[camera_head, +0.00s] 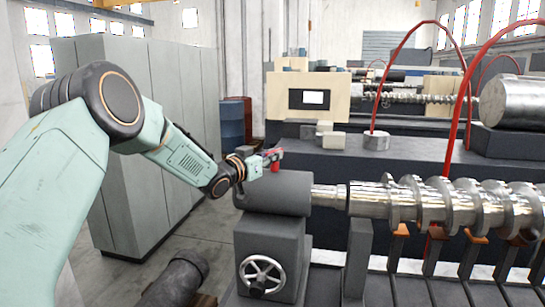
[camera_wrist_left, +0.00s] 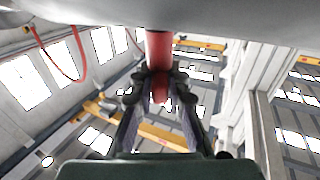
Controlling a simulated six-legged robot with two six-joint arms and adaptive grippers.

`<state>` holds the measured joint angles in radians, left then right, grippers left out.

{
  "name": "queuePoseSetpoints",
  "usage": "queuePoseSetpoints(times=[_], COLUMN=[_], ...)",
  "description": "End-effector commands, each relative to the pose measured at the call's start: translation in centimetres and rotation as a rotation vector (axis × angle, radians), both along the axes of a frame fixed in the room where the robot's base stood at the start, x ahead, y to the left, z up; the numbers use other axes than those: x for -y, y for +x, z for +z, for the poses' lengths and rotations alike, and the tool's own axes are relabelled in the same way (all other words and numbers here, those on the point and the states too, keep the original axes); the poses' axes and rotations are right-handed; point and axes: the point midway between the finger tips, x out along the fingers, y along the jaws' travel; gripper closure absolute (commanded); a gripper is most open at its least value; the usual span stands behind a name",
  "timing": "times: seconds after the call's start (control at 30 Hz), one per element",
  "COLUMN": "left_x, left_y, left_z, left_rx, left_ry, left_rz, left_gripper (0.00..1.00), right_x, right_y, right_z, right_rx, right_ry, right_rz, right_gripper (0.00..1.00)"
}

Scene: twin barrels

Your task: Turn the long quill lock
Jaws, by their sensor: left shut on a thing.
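The quill lock is a red lever that shows as a small red piece (camera_head: 275,165) on top of the grey tailstock (camera_head: 275,195) in the head view. In the left wrist view it is a red rod (camera_wrist_left: 158,48) coming down from the grey underside at the top. My left gripper (camera_head: 268,159) is at the lever, its arm reaching in from the left. In the wrist view the fingers (camera_wrist_left: 160,85) are shut around the rod, whose lower end shows between them. Part of the lever is hidden by the fingers. My right gripper is not in view.
A handwheel (camera_head: 262,275) is on the tailstock's front. Grey cabinets (camera_head: 150,140) stand at left, a blue barrel (camera_head: 231,125) behind. A dark cylinder (camera_head: 180,280) lies on the floor.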

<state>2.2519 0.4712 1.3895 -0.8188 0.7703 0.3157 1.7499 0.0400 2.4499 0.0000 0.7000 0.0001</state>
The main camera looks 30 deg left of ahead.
Motion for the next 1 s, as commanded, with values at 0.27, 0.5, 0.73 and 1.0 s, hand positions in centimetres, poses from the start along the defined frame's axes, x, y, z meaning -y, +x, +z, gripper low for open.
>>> queuePoseSetpoints(times=[0.27, 0.5, 0.73, 1.0], left_x=[-0.5, -0.6, -0.6, -0.6], left_y=[0.1, 0.2, 0.2, 0.3], left_z=[0.7, 0.6, 0.6, 0.7], left_rx=[0.008, 0.009, 0.009, 0.012], left_ry=[0.001, 0.002, -0.001, -0.002], left_rz=[-0.157, -0.267, -0.329, -0.354], left_gripper=[1.00, 1.00, 1.00, 1.00], right_x=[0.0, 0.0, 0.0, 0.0], right_y=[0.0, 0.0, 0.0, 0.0], right_z=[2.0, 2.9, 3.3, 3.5], right_rx=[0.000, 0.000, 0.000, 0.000], right_ry=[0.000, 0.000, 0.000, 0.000], right_rz=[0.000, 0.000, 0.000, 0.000], right_gripper=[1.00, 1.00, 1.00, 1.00])
